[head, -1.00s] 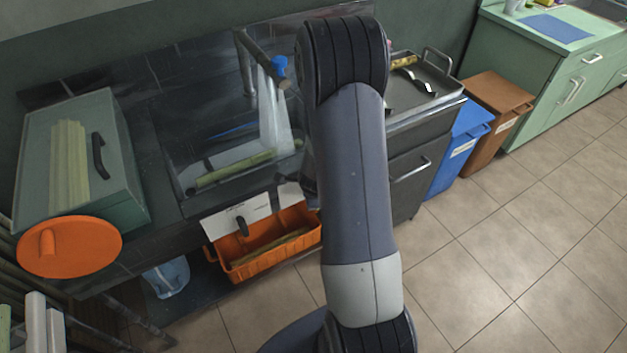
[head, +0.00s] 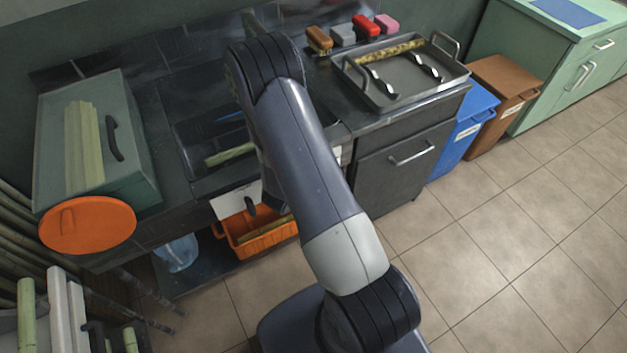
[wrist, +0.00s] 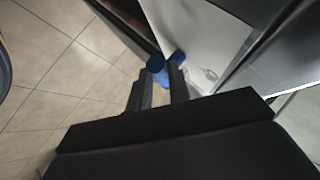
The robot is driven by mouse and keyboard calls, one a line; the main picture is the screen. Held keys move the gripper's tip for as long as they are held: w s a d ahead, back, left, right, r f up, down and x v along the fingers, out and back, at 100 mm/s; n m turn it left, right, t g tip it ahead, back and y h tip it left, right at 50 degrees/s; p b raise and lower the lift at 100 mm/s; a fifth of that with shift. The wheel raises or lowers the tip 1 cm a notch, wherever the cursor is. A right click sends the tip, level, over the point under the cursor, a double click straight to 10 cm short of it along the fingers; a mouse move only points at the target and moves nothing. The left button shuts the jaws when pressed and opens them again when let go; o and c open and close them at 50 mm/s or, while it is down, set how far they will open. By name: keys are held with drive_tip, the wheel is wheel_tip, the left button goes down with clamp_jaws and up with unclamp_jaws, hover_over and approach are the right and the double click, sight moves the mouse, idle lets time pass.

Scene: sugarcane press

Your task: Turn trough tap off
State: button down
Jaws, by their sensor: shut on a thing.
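My gripper (wrist: 160,85) shows in the wrist view, its two dark fingers close together on a blue piece (wrist: 156,64) that looks like the tap's handle. A bit of blue also shows beyond the right finger. In the head view my arm covers the gripper, the tap's handle and most of the tap. The dark trough (head: 190,160) shows left of my arm, with a green cane piece (head: 230,154) in it. Whether water is running cannot be seen.
A green box (head: 135,150) and orange disc (head: 88,224) stand left. An orange crate (head: 232,243) is below the counter. A metal tray (head: 400,85) and several brushes or sponges (head: 366,27) lie right. Blue (head: 462,135) and brown bins (head: 505,95) stand beyond. Floor at right is clear.

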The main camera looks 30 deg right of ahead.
drive_tip(key=shift+f, duration=0.2)
idle(0.4)
drive_tip(key=c, duration=1.3)
unclamp_jaws()
drive_tip(key=shift+r, duration=0.1)
drive_tip(key=v, duration=1)
drive_tip(key=shift+s+a+r, duration=0.1)
drive_tip(key=shift+s+a, duration=0.05)
drive_tip(key=shift+a, duration=0.25)
drive_tip(key=x, duration=1)
drive_tip(key=shift+w+d, duration=0.2)
drive_tip(key=shift+d, duration=0.2)
